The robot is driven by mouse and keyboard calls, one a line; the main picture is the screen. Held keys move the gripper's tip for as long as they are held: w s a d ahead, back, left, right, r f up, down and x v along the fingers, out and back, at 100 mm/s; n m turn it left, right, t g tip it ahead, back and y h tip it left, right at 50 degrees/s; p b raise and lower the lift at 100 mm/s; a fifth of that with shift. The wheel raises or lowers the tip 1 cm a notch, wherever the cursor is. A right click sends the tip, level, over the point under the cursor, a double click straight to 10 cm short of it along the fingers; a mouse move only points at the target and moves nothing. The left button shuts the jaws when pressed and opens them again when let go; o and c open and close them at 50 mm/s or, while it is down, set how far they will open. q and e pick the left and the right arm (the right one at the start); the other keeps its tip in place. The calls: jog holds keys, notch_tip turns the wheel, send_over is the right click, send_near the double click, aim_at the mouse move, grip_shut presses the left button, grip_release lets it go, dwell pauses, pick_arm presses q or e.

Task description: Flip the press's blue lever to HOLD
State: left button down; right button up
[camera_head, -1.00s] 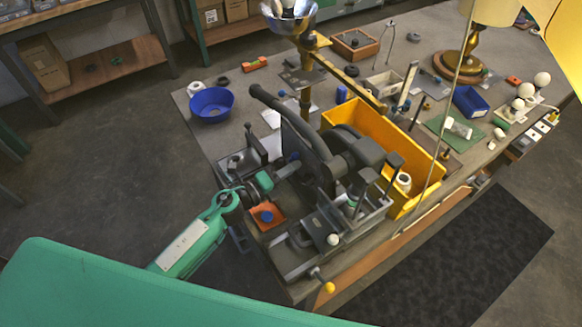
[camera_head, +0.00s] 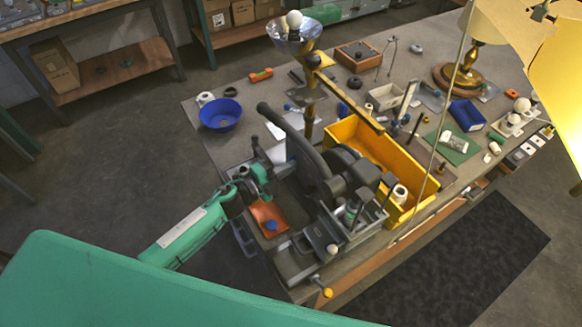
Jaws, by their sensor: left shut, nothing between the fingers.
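The press (camera_head: 318,185) is a dark grey machine with a long curved handle, standing at the near left part of the bench. A small blue knob-like part (camera_head: 270,225) shows on an orange plate (camera_head: 266,212) at the press's near left side. I cannot tell whether it is the blue lever's tip, nor read any HOLD mark. My left gripper (camera_head: 262,176) reaches in from the left to the press's left side, just beyond the orange plate. It is shut and empty. Its fingertips are small and partly lost against the press, so contact is unclear. My right gripper is not in view.
A yellow bin (camera_head: 385,160) stands right behind the press, with a brass lamp post (camera_head: 308,100) beside it. A blue bowl (camera_head: 220,114) sits at the bench's left edge. A yellow ball-ended handle (camera_head: 327,292) sticks out at the front. Lamp parts crowd the far right.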

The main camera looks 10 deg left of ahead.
pick_arm(q)
jog(key=shift+w+a+r+n, duration=0.15)
jog(key=shift+w+a+n, duration=0.25)
jog(key=shift+n, duration=0.3)
jog(key=shift+w+a, duration=0.5)
jog(key=shift+a, duration=0.1)
